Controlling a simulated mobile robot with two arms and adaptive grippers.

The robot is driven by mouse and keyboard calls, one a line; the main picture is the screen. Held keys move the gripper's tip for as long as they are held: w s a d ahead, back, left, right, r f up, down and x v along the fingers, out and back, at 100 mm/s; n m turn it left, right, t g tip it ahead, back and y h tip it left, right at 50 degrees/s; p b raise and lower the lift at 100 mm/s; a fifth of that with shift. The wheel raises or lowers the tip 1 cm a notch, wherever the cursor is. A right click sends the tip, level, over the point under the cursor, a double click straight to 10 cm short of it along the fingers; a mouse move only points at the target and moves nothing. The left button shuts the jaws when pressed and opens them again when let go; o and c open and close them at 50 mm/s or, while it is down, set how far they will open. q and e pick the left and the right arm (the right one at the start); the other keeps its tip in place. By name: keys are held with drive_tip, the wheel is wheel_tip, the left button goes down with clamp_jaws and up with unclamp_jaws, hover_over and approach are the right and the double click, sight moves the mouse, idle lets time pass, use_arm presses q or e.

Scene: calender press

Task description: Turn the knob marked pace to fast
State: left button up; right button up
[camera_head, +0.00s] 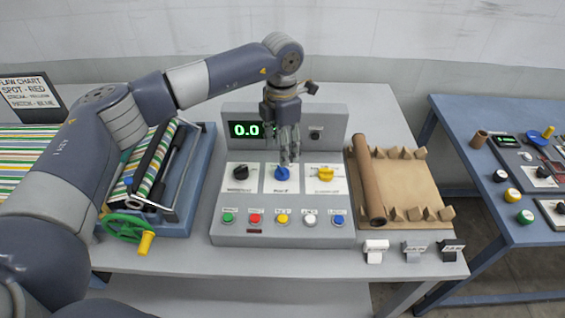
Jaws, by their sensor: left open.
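The grey control panel (230,203) stands on the table with a green display (244,129) that reads 0.0 as far as it shows. Three knobs sit on white plates: a black knob (240,172) at left, a blue knob (282,173) in the middle and a yellow knob (325,173) at right. Their labels are too small to read, so I cannot tell which is marked pace. My left gripper (289,158) points down just above the blue knob, open and empty, and hides part of the display. Whether it touches the knob is unclear. My right gripper is out of view.
Several coloured buttons (283,219) line the panel's front. A roller press with a green handwheel (126,227) stands left. A cardboard tube (368,180) lies on a brown rack (410,182) at right. A blue table (462,118) is farther right.

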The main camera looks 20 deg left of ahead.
sight(282, 169)
use_arm(q)
wheel_tip(282, 169, down, 6)
drive_tip(key=shift+p, duration=0.95)
drive_tip(key=shift+f, duration=0.8)
drive_tip(key=c, duration=1.1)
